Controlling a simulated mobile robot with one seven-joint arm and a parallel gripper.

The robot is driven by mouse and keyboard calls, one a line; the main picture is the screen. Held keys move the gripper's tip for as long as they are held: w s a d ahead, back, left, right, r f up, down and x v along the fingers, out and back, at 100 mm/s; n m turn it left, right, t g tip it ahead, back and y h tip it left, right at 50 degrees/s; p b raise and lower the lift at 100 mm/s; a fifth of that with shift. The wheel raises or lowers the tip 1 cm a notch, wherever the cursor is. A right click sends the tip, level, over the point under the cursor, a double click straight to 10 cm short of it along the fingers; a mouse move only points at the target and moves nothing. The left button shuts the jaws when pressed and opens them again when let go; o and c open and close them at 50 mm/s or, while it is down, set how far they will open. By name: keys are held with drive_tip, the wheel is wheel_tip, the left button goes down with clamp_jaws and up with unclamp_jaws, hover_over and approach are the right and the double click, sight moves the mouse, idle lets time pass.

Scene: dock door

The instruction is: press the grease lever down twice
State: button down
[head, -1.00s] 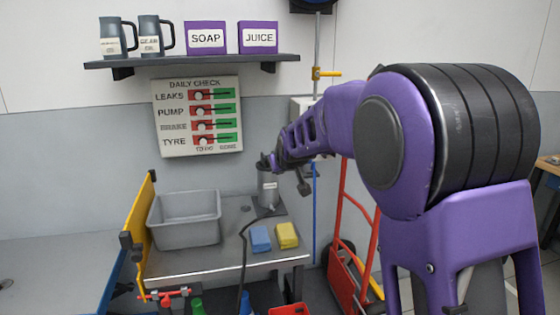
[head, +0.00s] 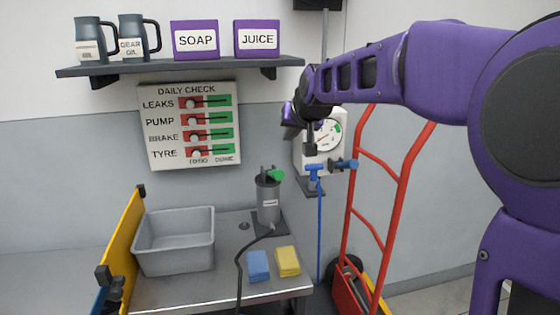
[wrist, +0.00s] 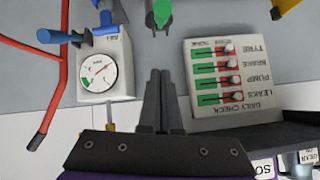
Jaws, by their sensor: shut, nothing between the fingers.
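The grease pump (head: 268,202) is a grey cylinder with a label, standing on the bench near the wall. Its lever has a green end (head: 277,175), sticking out to the right at the top of the cylinder. The green end also shows at the top edge of the wrist view (wrist: 161,14). My gripper (head: 310,149) is up and right of the lever, apart from it, in front of the wall gauge. In the wrist view its fingers (wrist: 160,74) are together and empty.
The gauge box (head: 325,135) with a blue valve (head: 316,172) is on the wall right of the pump. A grey bin (head: 174,241), a blue sponge (head: 258,266) and a yellow sponge (head: 288,261) are on the bench. A red hand truck (head: 396,195) stands right.

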hover_over(274, 174)
drive_tip(key=w+d, duration=0.2)
drive_tip(key=w, duration=0.2)
wheel_tip(274, 174, down, 6)
drive_tip(key=shift+s+a+f, duration=0.1)
drive_tip(key=shift+s+a, duration=0.05)
drive_tip(key=f, duration=0.1)
drive_tip(key=s+f+b, duration=0.1)
drive_tip(key=f, duration=0.1)
drive_tip(key=shift+a, duration=0.15)
drive_tip(key=shift+s+f, duration=0.15)
drive_tip(key=shift+f, duration=0.2)
drive_tip(key=shift+f, duration=0.1)
